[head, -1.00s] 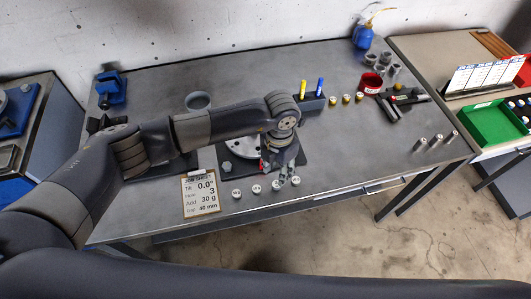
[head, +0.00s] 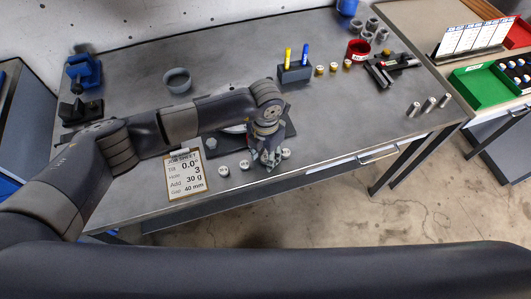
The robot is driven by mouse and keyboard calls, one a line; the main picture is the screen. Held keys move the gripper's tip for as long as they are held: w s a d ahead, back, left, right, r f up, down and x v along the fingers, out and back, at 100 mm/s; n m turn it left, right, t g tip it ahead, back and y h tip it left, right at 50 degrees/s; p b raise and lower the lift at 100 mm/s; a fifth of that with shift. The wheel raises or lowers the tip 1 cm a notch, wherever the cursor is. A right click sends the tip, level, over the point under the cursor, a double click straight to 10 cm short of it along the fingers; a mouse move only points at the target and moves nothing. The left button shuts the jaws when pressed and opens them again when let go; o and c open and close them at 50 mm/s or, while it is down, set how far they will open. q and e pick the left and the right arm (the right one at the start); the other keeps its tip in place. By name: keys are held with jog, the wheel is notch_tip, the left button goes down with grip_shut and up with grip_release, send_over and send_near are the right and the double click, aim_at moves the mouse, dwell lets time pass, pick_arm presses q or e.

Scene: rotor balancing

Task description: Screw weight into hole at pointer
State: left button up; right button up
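My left gripper (head: 270,158) points down at the front edge of the bench, over a row of small silver weights. Three of them show, one at the left end (head: 222,171), one beside it (head: 244,165) and one right of my fingers (head: 286,154). The fingers are small and cover the spot between; I cannot tell whether they hold a weight. The rotor, a pale disc (head: 235,129) on a dark base plate (head: 228,145), is mostly hidden behind my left arm. Its holes and pointer cannot be made out. My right gripper is out of view.
A pen block (head: 294,74) and several brass pieces (head: 333,68) stand behind the rotor. A red cup (head: 357,50), a black tool (head: 388,68) and steel cylinders (head: 428,104) are at the right. A grey bowl (head: 177,80) stands at the back left.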

pick_arm(q)
jog(key=shift+c, duration=0.5)
grip_shut()
jog(key=shift+r+p, duration=0.3)
jog(key=shift+r, duration=0.1)
notch_tip(320, 180, up, 4)
jog(key=shift+r+p, duration=0.2)
jog(key=shift+p, duration=1.05)
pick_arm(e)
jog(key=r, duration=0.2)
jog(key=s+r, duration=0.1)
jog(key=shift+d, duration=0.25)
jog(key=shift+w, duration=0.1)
